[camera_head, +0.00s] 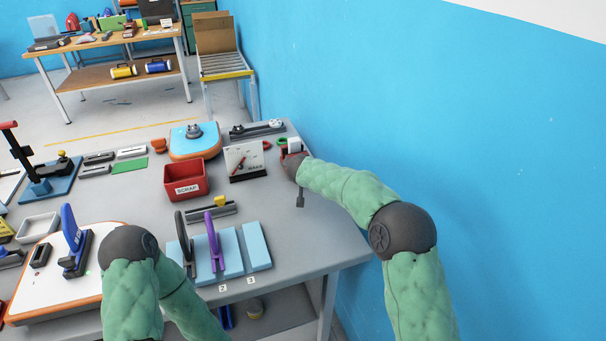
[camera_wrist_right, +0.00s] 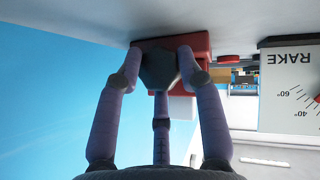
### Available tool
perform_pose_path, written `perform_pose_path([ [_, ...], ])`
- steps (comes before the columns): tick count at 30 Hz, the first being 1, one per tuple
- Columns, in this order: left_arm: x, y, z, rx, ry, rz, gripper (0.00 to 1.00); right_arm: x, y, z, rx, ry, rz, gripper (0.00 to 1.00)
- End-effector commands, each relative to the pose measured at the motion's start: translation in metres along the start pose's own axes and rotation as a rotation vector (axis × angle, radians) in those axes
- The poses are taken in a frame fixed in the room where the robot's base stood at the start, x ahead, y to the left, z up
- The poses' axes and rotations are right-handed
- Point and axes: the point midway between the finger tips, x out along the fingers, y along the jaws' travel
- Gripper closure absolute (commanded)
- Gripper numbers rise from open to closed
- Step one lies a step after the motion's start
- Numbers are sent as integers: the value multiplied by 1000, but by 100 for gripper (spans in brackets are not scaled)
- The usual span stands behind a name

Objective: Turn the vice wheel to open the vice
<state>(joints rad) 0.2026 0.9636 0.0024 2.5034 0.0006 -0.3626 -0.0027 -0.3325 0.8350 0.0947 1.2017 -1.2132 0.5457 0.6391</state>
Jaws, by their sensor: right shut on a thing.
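The red vice (camera_head: 284,150) stands at the far right edge of the grey table, partly hidden by my right gripper (camera_head: 291,167). In the right wrist view, which looks upside down, the red vice body (camera_wrist_right: 196,44) shows behind a dark grey, many-sided vice wheel (camera_wrist_right: 160,72). The fingers of my right gripper (camera_wrist_right: 160,60) are closed around this wheel, one on each side and one in the middle. A pale block (camera_wrist_right: 182,107) shows by the vice. The jaw gap cannot be made out. My left arm folds at the lower left; its gripper is out of view.
A white gauge board marked RAKE (camera_head: 245,160) stands left of the vice. A red scrap bin (camera_head: 185,180), a blue-orange board (camera_head: 194,140) and blue strips (camera_head: 256,245) are on the table (camera_head: 310,240). A blue wall (camera_head: 460,130) is close on the right.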

Motion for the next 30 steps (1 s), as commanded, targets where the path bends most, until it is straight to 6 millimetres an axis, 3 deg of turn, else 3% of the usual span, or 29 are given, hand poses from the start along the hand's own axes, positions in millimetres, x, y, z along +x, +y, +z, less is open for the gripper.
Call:
perform_pose_path([
  [5,0,0,0,0,0,0,60,-2,3,-4,4,9,2,95],
  [6,0,0,0,0,0,0,60,-2,3,-5,4,9,2,51],
  [8,0,0,0,0,0,0,60,-2,3,-4,3,9,2,36],
  [20,0,0,0,0,0,0,60,-4,1,-2,2,4,0,36],
  [26,0,0,0,0,0,0,60,-23,1,-3,1,6,0,36],
  [30,0,0,0,0,0,0,60,-46,1,-3,1,7,0,36],
])
